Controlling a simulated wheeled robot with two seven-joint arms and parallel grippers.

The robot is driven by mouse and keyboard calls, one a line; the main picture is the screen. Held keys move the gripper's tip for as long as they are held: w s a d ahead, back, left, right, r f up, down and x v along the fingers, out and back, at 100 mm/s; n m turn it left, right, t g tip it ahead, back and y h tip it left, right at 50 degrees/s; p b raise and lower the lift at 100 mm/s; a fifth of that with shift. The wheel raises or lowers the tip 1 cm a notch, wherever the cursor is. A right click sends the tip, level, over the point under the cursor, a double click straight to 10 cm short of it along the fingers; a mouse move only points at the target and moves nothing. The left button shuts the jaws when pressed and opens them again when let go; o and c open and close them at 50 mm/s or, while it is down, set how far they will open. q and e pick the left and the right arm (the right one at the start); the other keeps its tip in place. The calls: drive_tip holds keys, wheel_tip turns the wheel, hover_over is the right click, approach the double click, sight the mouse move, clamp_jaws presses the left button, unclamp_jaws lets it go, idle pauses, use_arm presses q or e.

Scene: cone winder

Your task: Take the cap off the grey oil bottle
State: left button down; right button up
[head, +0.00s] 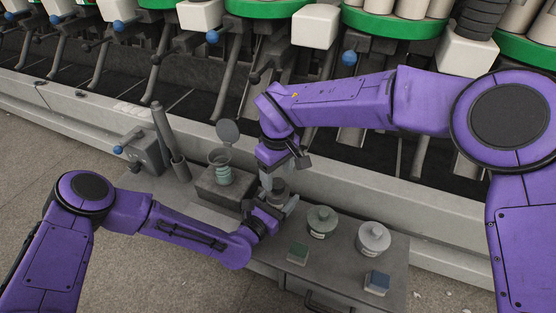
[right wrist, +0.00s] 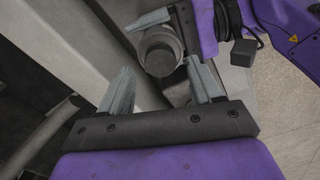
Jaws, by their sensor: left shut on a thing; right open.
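The grey oil bottle (head: 279,190) is mostly hidden between my two grippers in the head view, above the grey bench. In the right wrist view its dark round top (right wrist: 160,58) shows at upper centre. My left gripper (head: 280,203) is shut on the bottle; one of its pale fingers shows beside the bottle in the right wrist view. My right gripper (head: 271,179) is above and just left of the bottle in the head view. In the right wrist view its fingers (right wrist: 162,88) are spread and empty, with the top beyond their tips. I cannot tell cap from bottle body clearly.
The winder (head: 330,160) runs behind.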

sight(278, 185)
drive_tip(key=shift+f, duration=1.3)
drive_tip(key=c, duration=1.1)
drive_tip(key=n, duration=0.6)
drive_tip(key=shift+n, duration=0.3)
drive_tip(key=n, duration=1.5)
drive_tip(key=shift+n, duration=0.3)
drive_tip(key=n, duration=0.5)
drive_tip(key=shift+r+n, duration=0.1)
drive_tip(key=shift+n, duration=0.3)
drive_tip(key=n, duration=2.6)
